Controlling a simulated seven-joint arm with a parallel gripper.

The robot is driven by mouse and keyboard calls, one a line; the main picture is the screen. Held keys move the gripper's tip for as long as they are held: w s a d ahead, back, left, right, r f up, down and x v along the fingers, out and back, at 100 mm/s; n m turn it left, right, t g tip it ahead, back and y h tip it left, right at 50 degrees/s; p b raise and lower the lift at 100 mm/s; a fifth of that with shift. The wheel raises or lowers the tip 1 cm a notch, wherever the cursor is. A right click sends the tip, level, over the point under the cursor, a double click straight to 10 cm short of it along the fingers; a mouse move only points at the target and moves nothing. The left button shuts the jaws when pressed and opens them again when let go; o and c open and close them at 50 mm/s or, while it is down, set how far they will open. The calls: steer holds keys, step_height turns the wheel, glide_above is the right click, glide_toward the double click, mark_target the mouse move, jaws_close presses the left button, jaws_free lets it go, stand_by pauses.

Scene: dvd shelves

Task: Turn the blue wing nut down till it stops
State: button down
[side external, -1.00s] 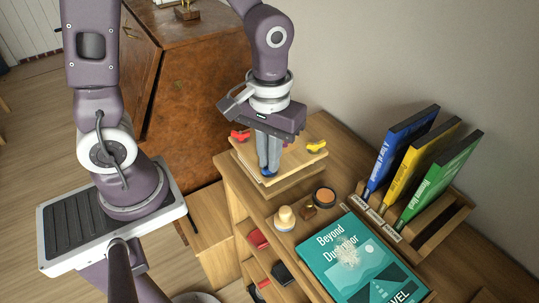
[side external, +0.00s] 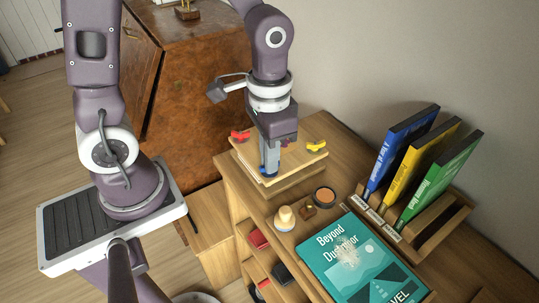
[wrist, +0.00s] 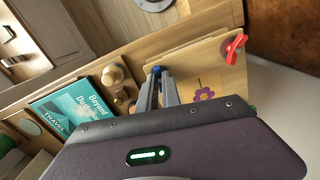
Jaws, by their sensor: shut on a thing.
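The blue wing nut (wrist: 157,70) shows between my fingertips in the wrist view. It sits at the near edge of a light wooden board (side external: 250,161). In the side view it is mostly hidden by my fingers, with a bit of blue (side external: 268,175) at their tips. My gripper (side external: 269,168) points down over the board and is shut on the wing nut. A red wing nut (side external: 240,135) is at the board's left corner and a yellow one (side external: 316,146) at its right. The red one also shows in the wrist view (wrist: 234,48).
A teal book (side external: 362,262) lies on the shelf top to the right. Blue, yellow and green cases (side external: 403,150) stand in a rack.

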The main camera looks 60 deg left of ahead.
steer(key=shift+w, duration=0.1)
stand_by(0.3)
steer(key=c, duration=1.5)
jaws_free()
steer(key=shift+c, duration=0.2)
step_height(320, 180, up, 7)
steer(key=shift+r, duration=0.1)
steer(key=s+a+r+n+t, duration=0.1)
steer(key=s+a+r+t, duration=0.3)
steer(key=s, duration=0.5)
step_height(320, 180, up, 3)
steer(key=shift+s+f+n+t, duration=0.1)
steer(key=shift+s+n+t, duration=0.3)
steer(key=shift+t, duration=0.4)
